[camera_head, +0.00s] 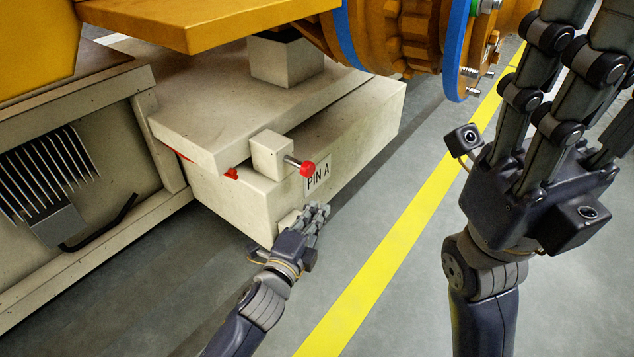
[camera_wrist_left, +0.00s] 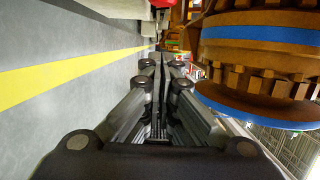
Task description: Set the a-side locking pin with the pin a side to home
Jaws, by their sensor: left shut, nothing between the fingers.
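The a-side locking pin (camera_head: 300,163) is a steel rod with a red knob (camera_head: 308,168). It sticks out of a cream block (camera_head: 271,154) on the carrier's side, beside a "PIN A" label (camera_head: 317,175). My left gripper (camera_head: 317,210) is below the pin and label, in front of the cream beam, apart from the knob. Its fingers are shut and empty; they also show close together in the left wrist view (camera_wrist_left: 162,68). My right gripper (camera_head: 575,70) is raised at the right, far from the pin; its fingertips run out of the top of the view.
The cream beam (camera_head: 370,130) runs along the carrier's side. An orange drum with blue rims (camera_head: 405,35) is above and behind it. A yellow line (camera_head: 400,245) crosses the grey floor, which is clear between my arms. A black hose (camera_head: 100,228) lies at the left.

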